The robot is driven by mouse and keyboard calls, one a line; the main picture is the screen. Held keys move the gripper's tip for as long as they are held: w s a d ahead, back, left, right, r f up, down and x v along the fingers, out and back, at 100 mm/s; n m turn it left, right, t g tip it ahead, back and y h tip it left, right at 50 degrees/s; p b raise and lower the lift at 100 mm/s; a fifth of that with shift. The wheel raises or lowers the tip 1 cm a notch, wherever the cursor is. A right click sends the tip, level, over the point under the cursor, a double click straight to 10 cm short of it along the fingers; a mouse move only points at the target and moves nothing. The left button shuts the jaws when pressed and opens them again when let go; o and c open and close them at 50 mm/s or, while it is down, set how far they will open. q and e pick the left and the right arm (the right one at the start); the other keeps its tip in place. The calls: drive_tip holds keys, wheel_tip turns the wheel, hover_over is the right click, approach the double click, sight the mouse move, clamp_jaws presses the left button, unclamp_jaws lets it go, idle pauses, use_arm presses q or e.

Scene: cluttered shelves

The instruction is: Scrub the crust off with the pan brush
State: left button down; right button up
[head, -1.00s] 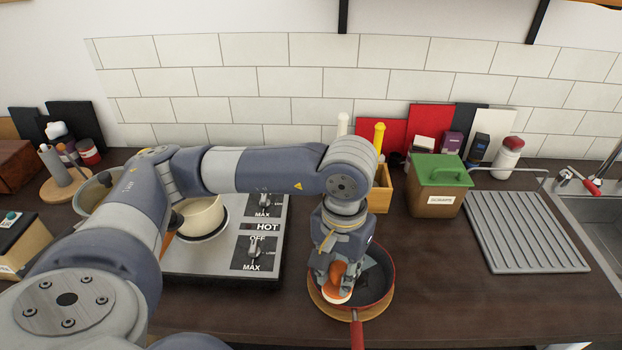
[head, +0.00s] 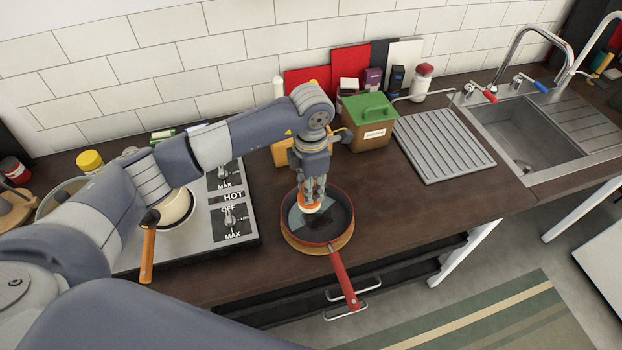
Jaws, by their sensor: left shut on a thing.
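A red-rimmed pan (head: 342,229) with a dark inside sits on a round wooden board (head: 291,241) near the counter's front edge. Its red handle (head: 344,282) sticks out past the edge. My left gripper (head: 311,192) points down over the left back part of the pan, shut on the orange and white pan brush (head: 311,207). The brush head is low inside the pan; I cannot tell whether it touches the bottom. A darker patch (head: 319,222), possibly the crust, shows on the pan floor in front of the brush. My right gripper is out of view.
A hob (head: 247,222) with a cream pot (head: 178,213) stands left of the pan. A green-lidded box (head: 371,133) stands behind it. A ribbed drainer (head: 444,145) and a sink (head: 530,135) are to the right. The counter right of the pan is clear.

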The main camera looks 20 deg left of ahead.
use_arm(q)
drive_tip(key=shift+f, duration=0.35)
drive_tip(key=shift+f+b, duration=0.6)
drive_tip(key=shift+f, duration=0.05)
wheel_tip(320, 180, down, 3)
drive_tip(key=shift+f+b, duration=0.15)
drive_tip(key=shift+b, duration=0.8)
drive_tip(key=shift+w+f, duration=0.1)
drive_tip(key=shift+f, duration=0.2)
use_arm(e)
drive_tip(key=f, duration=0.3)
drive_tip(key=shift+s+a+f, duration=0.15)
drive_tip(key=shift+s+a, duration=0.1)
use_arm(q)
drive_tip(key=shift+f+b, duration=0.6)
drive_tip(key=shift+b, duration=0.1)
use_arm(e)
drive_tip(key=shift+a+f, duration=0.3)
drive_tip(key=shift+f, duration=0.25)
use_arm(q)
drive_tip(key=shift+d, duration=0.15)
